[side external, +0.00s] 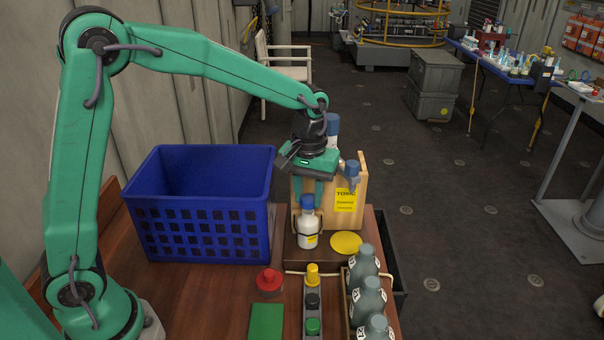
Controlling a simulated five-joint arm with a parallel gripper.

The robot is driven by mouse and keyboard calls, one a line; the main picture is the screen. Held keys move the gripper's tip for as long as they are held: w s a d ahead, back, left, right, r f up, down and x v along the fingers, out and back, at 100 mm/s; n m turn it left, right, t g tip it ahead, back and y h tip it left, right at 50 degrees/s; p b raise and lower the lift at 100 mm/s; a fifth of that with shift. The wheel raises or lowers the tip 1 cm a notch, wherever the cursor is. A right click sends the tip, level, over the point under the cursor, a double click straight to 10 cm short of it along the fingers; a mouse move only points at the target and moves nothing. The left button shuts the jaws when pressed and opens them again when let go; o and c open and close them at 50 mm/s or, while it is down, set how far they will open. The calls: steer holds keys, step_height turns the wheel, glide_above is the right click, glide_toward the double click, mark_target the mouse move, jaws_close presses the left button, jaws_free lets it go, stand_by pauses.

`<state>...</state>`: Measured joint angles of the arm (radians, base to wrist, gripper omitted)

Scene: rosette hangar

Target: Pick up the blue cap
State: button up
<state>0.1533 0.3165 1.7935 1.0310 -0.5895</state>
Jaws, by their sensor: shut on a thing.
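My gripper (308,188) points down at the near side of an upright wooden board, its two teal fingers just above and around a blue cap (307,202). It is shut on the cap, though the exact contact is hard to make out. The cap is at the top of a small white bottle (308,229) with a yellow label, which stands upright with a dark band around it. I cannot tell whether the cap is apart from the bottle. Two other blue-topped items show by the board: one behind it (333,124), one at its right (351,167).
A blue crate (205,228) stands left of the bottle. The wooden board (361,190) bears a yellow label; a yellow disc (346,243) lies before it. In front are a red knob (269,280), a strip of coloured caps (312,300) and several grey bottles (368,296).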

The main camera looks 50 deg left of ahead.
step_height(320, 180, up, 3)
steer(key=shift+f, duration=0.15)
steer(key=s+d+r, duration=0.6)
steer(key=s+d, duration=0.1)
steer(key=d, duration=0.2)
steer(key=shift+s+r, duration=0.25)
steer(key=shift+r, duration=0.05)
steer(key=s+d+f, duration=0.2)
steer(key=s+f, duration=0.4)
steer(key=s, duration=0.5)
steer(key=s+d+f, duration=0.2)
steer(key=s+f, duration=0.4)
steer(key=s, duration=0.4)
steer(key=shift+s+f, duration=0.15)
steer(key=shift+s, duration=0.2)
steer(key=shift+d, duration=0.1)
steer(key=w+a+f, duration=0.2)
steer(key=w, duration=0.1)
steer(key=w+a+f, duration=0.1)
steer(key=w+f, duration=0.1)
steer(key=w, duration=0.2)
steer(key=w+a+f, duration=0.2)
steer(key=w+f, duration=0.1)
steer(key=shift+w+a, duration=0.15)
steer(key=shift+a, duration=0.15)
